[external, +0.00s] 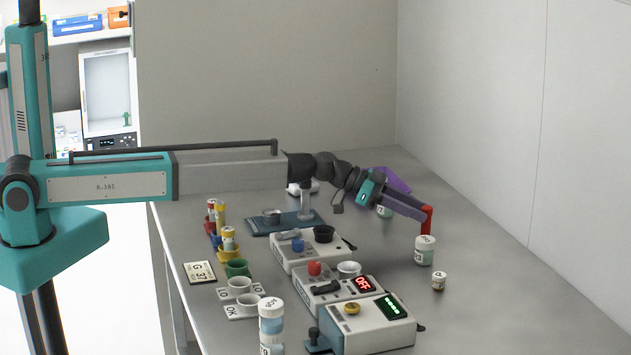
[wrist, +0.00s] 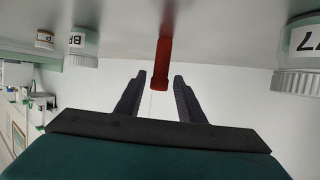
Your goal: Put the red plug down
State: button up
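A red angled piece, which looks like the red plug (external: 428,218), is at the tip of my gripper (external: 414,213), above the right part of the table (external: 480,265). In the wrist view, the red plug (wrist: 163,62) reaches in between the tips of my gripper (wrist: 161,77). The two dark fingers stand apart, with a narrow gap on each side of the red piece, so the gripper looks open around it. Its lower end is close to the table; I cannot tell whether it touches.
White-capped jars (external: 424,251) (external: 438,281) stand just in front of the red plug. A purple object (external: 394,180) lies behind my gripper. Device boxes (external: 335,292) (external: 372,326), one with a red knob (external: 314,268), fill the middle. The right side of the table is free.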

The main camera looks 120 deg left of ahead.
jog(key=shift+r+b, duration=0.5)
jog(key=shift+r, duration=2.3)
